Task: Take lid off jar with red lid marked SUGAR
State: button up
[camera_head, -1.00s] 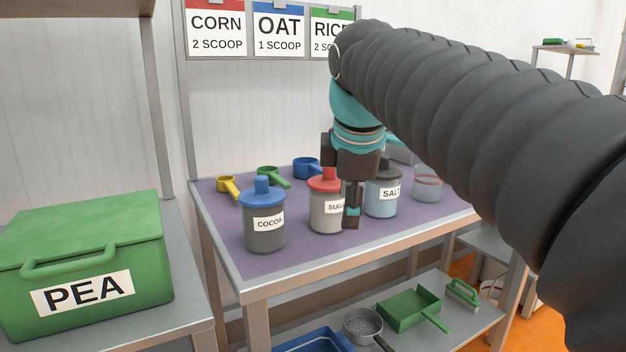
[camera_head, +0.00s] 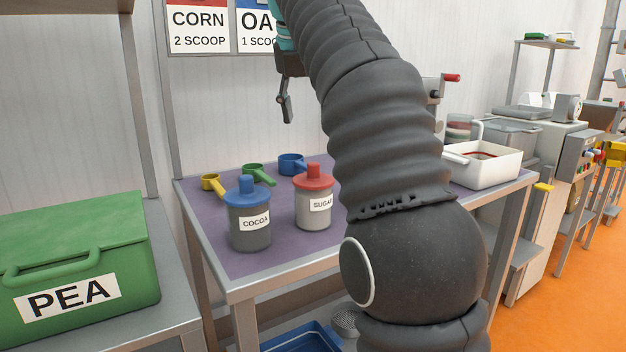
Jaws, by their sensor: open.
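The SUGAR jar (camera_head: 313,207) stands upright on the purple-topped table. Its red lid (camera_head: 313,180) with a raised knob sits on top of it. My gripper (camera_head: 287,108) is up above and behind the jar in the picture, well apart from it, near the wall signs. Its fingers point down and look empty; part of it is hidden behind my arm.
The COCOA jar (camera_head: 249,220) with a blue lid stands just left of the SUGAR jar. Yellow (camera_head: 211,183), green (camera_head: 254,170) and blue (camera_head: 291,163) scoops lie behind. A white container (camera_head: 486,166) sits at the table's right. My arm hides the table between.

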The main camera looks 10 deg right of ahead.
aim_at(313, 163)
jog(key=x, duration=0.7)
jog(key=shift+f, duration=0.15)
jog(key=shift+d+b+x, duration=0.1)
jog(key=shift+b+x, duration=0.2)
jog(key=shift+x, duration=1.05)
jog(key=shift+d+b+x, duration=0.15)
jog(key=shift+b+x, duration=0.15)
jog(key=shift+x, duration=1.05)
jog(key=shift+w, duration=0.1)
jog(key=c, duration=1)
